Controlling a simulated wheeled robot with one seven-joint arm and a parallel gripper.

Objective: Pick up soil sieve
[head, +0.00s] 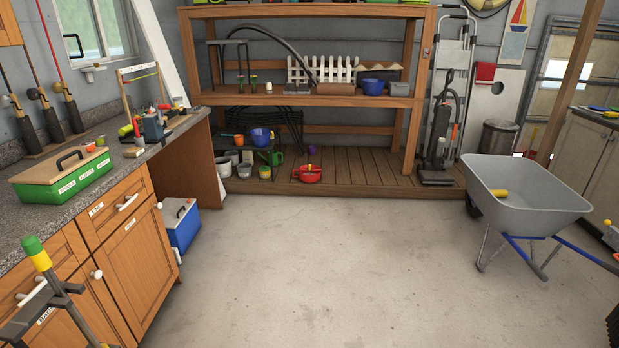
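I cannot make out a soil sieve for certain. A red, round, shallow vessel (308,174) sits on the low wooden deck of the shelving at the back; its inside is too small to tell whether it has a mesh. A blue bowl (372,86) and a grey round container (398,89) stand on the middle shelf. Another blue vessel (261,136) sits among pots at the lower left of the shelving. My gripper is not in view.
The concrete floor (300,270) is clear in the middle. A grey wheelbarrow (540,208) stands at the right. A wooden-fronted counter (135,222) with a green toolbox (62,178) runs along the left. A blue cooler (182,232) stands beside it.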

